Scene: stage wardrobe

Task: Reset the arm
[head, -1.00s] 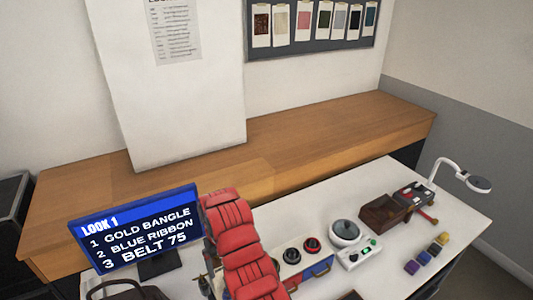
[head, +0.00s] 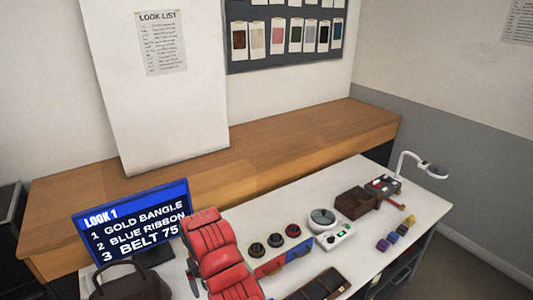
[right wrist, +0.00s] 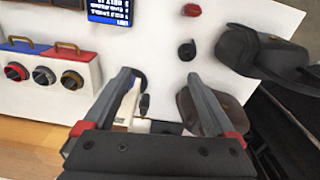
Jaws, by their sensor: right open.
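My right gripper (right wrist: 160,78) shows in the right wrist view, its two dark fingers spread apart with bare white table between the tips. It is empty. A small black thing (right wrist: 144,105) shows between the fingers, but I cannot tell its height or what it is. Neither gripper shows in the head view, and my left gripper is in no view.
The LOOK 1 screen (head: 130,222), a dark bag (head: 130,281), a red and blue drawer box (head: 283,260), a scale (head: 322,220), a brown box (head: 357,203) and a lamp (head: 430,168) stand on the white table (head: 300,203). A black hat (right wrist: 265,55) lies at right in the wrist view.

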